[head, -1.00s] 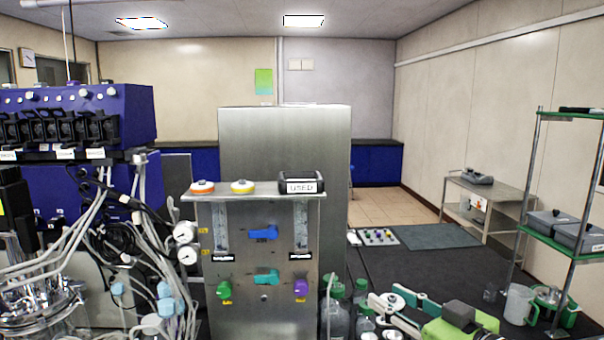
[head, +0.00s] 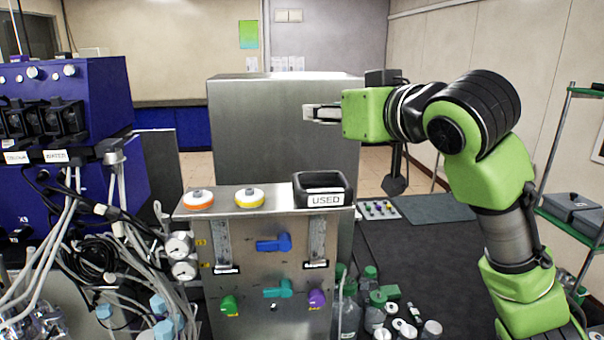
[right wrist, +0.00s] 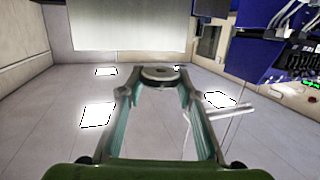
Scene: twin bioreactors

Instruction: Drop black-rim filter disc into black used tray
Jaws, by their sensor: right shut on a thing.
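The black used tray (head: 300,193), labelled "USED", sits at the right end of the steel ledge in the head view. My right gripper (head: 309,113) is above the tray, with its fingers pointing left. In the right wrist view the gripper (right wrist: 160,80) is shut on a small round filter disc (right wrist: 160,73), held at the fingertips with a pale face and darker rim. The inside of the tray looks empty from here. My left gripper is not in view.
An orange-rim disc (head: 198,200) and a yellow-rim disc (head: 249,197) sit on the ledge left of the tray. A tall steel cabinet (head: 270,140) stands behind. A blue unit (head: 75,130) with tangled hoses is at the left. Bottles stand on the floor below.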

